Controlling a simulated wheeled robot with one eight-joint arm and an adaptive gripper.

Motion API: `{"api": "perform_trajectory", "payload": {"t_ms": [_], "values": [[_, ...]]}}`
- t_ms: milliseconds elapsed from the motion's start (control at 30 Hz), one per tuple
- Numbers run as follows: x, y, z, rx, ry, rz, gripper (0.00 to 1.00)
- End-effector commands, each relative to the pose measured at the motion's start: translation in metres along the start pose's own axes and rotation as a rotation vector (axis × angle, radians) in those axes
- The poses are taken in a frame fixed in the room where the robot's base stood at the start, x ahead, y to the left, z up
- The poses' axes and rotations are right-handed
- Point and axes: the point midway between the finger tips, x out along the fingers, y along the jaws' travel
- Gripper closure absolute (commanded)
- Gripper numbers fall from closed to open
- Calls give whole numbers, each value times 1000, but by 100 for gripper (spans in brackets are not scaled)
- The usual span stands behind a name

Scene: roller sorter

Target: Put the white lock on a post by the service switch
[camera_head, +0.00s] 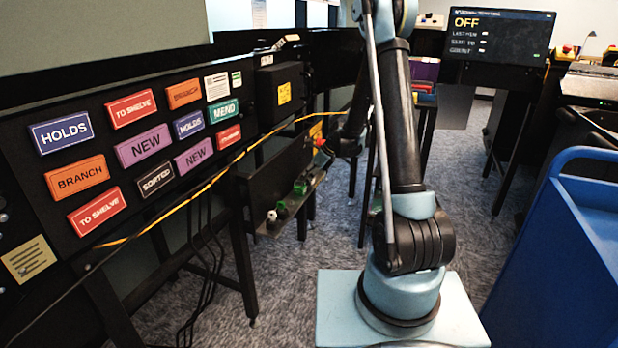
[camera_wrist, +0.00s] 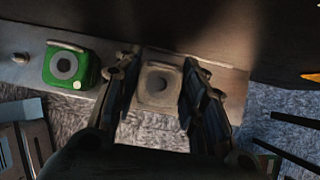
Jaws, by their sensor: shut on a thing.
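The white lock (camera_wrist: 158,86), a pale square body with a dark round centre, sits between the two dark fingers of my gripper (camera_wrist: 160,68) in the wrist view. The fingers are closed on its sides. It is over or on the pale ledge; I cannot tell whether it touches. A green lock (camera_wrist: 72,66) is on the ledge to its left. In the head view my gripper (camera_head: 324,152) is small, at the far end of the ledge, and the white lock cannot be made out there. A black box with a yellow tag (camera_head: 284,93), possibly the service switch, is on the frame above.
The low ledge (camera_head: 262,231) carries green locks (camera_head: 300,188) and a pale knob (camera_head: 271,216) at its near end. A yellow cable (camera_head: 215,180) runs across the label board. A blue cart (camera_head: 545,270) stands at right.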

Motion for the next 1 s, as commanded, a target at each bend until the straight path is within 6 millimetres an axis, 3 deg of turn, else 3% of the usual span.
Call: {"api": "perform_trajectory", "payload": {"t_ms": [233,267,367,767,1000], "values": [[0,0,0,0,0,0,89],[0,0,0,0,0,0,60],[0,0,0,0,0,0,39],[-2,0,0,0,0,0,39],[-24,0,-1,2,0,0,39]]}}
